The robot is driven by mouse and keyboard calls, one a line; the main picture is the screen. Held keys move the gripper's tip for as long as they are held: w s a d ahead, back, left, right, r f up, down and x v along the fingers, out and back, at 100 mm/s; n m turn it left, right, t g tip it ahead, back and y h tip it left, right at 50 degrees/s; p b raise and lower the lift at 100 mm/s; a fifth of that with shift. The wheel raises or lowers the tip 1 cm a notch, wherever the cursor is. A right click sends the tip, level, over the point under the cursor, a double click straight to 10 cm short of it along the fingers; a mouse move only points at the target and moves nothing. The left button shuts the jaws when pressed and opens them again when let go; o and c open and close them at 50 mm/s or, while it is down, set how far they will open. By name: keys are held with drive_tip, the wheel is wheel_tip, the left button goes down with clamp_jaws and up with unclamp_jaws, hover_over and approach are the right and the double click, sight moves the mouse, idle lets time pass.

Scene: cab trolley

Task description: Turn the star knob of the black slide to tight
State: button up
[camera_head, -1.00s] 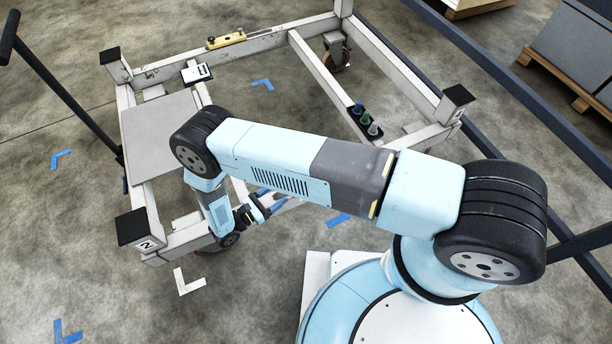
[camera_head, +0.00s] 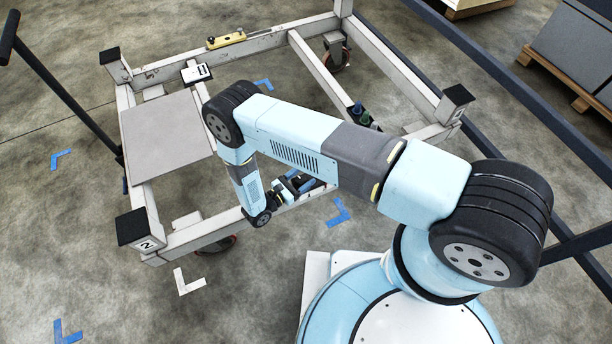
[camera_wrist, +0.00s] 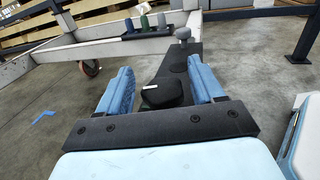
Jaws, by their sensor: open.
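In the wrist view a black lobed knob (camera_wrist: 164,94), apparently the star knob, sits between the blue fingers of my gripper (camera_wrist: 160,68). A small white mark (camera_wrist: 150,87) shows beside its top. My gripper is open, with a finger on either side of the black knob; I see no clear contact. In the head view my gripper (camera_head: 300,184) is near the trolley's near rail; the knob cannot be made out there.
The white trolley frame (camera_head: 190,238) has black corner caps and a grey panel (camera_head: 165,135) at left. A dark tray (camera_wrist: 150,34) holds blue, green and grey pieces. A yellow level (camera_head: 226,40) lies on the far rail. Blue tape (camera_head: 338,211) marks the floor.

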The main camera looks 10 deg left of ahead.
drive_tip(key=shift+w+d, duration=0.5)
drive_tip(key=shift+c, duration=0.2)
drive_tip(key=shift+a, duration=0.1)
drive_tip(key=c, duration=0.9)
